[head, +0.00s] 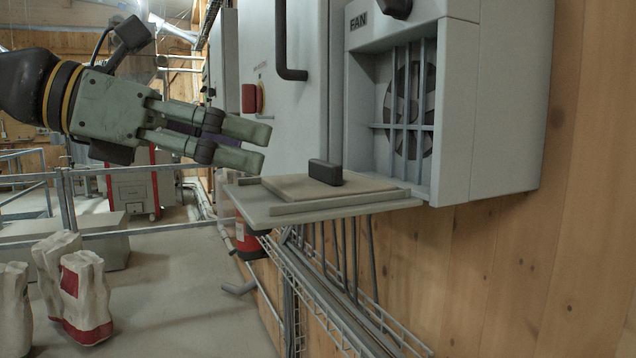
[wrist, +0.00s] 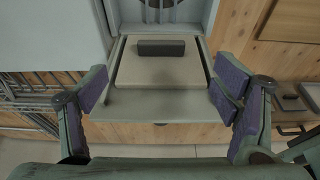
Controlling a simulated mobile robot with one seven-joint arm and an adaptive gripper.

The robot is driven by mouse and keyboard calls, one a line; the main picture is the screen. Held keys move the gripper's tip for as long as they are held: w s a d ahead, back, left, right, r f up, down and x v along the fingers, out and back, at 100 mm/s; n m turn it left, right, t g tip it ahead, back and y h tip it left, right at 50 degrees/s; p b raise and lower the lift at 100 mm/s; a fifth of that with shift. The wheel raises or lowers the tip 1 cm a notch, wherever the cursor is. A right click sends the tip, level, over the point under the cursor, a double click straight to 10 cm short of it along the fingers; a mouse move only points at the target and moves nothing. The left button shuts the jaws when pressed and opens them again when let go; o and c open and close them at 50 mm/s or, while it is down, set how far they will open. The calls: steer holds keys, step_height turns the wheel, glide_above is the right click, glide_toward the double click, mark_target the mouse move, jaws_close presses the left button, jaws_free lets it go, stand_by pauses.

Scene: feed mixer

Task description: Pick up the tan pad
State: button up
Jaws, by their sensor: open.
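The tan pad (head: 290,187) is a flat, square-looking board lying on a grey shelf (head: 255,205) that juts out below the fan box. A dark block (head: 325,173) sits on top of the pad, toward its back. In the wrist view the pad (wrist: 160,76) lies ahead, with the dark block (wrist: 161,48) near its far edge. My gripper (head: 259,148) is open and empty, up and to the left of the pad in the head view. In the wrist view its purple-padded fingers (wrist: 164,88) spread to either side of the pad, apart from it.
The fan box (head: 458,110), with a barred opening, stands right behind the shelf. A grey cabinet (head: 300,110) with a black handle is beside it. Low raised strips edge the shelf. A wire cable tray (head: 320,300) runs beneath. Several sacks (head: 82,290) stand on the floor.

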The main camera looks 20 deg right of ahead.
mark_target(322, 162)
steer(key=x, duration=0.3)
steer(key=shift+d, duration=0.1)
steer(key=p+x, duration=0.2)
steer(key=x, duration=0.2)
steer(key=shift+s+d+r, duration=0.1)
steer(key=shift+d+r, duration=0.05)
steer(key=shift+d, duration=0.5)
steer(key=shift+f, duration=0.25)
steer(key=shift+c, duration=0.4)
steer(key=c, duration=1.1)
